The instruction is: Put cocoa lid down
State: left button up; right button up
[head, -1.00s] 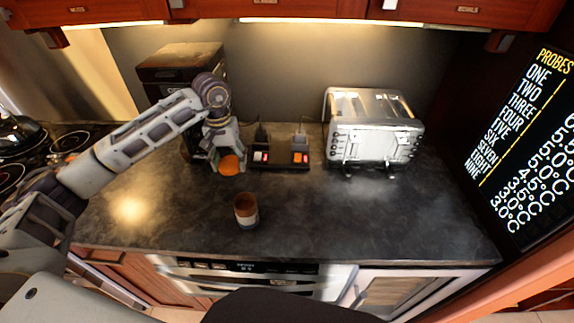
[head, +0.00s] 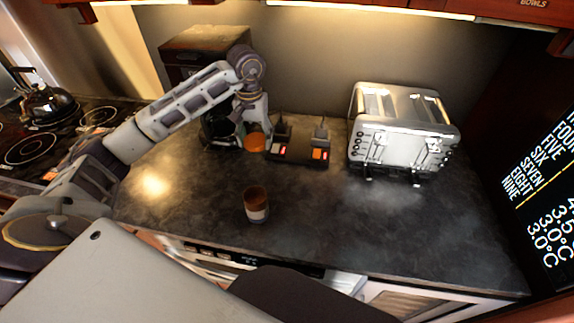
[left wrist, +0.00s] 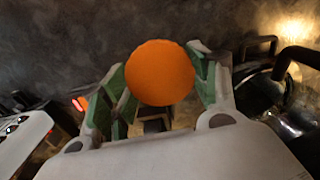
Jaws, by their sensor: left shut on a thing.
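The cocoa lid is a round orange disc (head: 254,142), held over the back of the dark counter, left of the power strip. It also shows face-on in the left wrist view (left wrist: 160,73). My left gripper (head: 253,126) is shut on the lid, with green-padded fingers on both sides of it in the wrist view. Whether the lid touches the counter I cannot tell. The cocoa jar (head: 256,204), with a brown top and pale band, stands upright near the front of the counter, apart from the lid. My right gripper is not in view.
A power strip (head: 300,148) with red-lit switches and plugs lies right of the lid. A silver toaster (head: 400,135) stands further right. A dark coffee machine (head: 205,50) is behind my left arm. A kettle (head: 45,100) sits on the stove. The counter around the jar is clear.

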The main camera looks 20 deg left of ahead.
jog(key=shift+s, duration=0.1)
pick_arm(q)
jog(key=shift+f, duration=0.9)
notch_tip(320, 180, down, 3)
jog(key=shift+r+p, duration=0.1)
jog(key=shift+p, duration=0.2)
jog(key=shift+f, duration=0.85)
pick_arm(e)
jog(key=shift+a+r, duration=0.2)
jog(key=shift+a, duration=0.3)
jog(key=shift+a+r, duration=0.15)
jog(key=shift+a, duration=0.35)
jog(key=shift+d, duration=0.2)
